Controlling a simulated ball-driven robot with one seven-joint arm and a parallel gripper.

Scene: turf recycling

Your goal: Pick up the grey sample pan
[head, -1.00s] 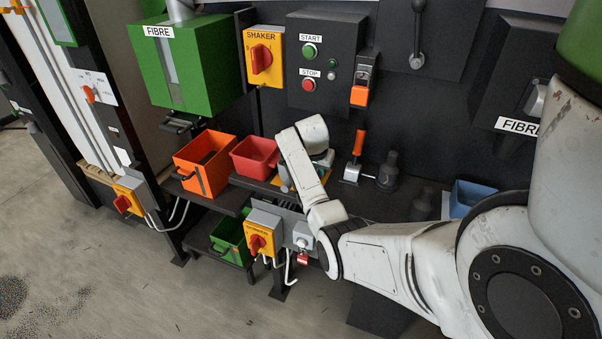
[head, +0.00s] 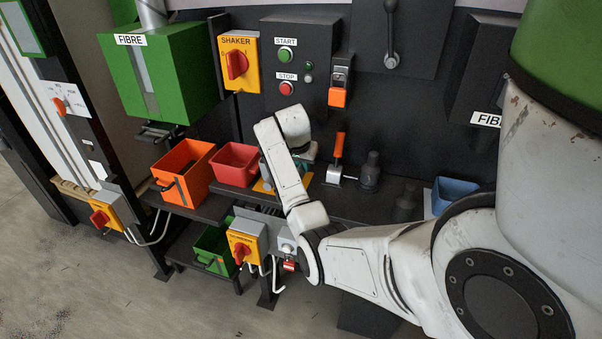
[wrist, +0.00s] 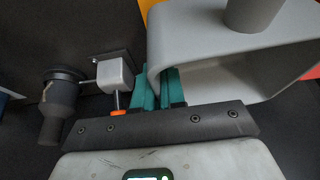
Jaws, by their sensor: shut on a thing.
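The grey sample pan (wrist: 215,45) fills the upper right of the wrist view. Its inside is partly open to the camera, and a grey cylindrical part shows at the top. My gripper (wrist: 160,85) has teal fingers closed on the pan's near left wall. In the head view my gripper (head: 305,152) is over the bench behind my forearm, and the pan is mostly hidden there. I cannot tell whether the pan is clear of the bench.
An orange bin (head: 184,172) and a red bin (head: 236,165) stand left of my gripper. An orange-handled clamp (head: 337,160) and a dark fitting (head: 370,172) are to the right. A blue bin (head: 456,193) is farther right. The black panel rises behind.

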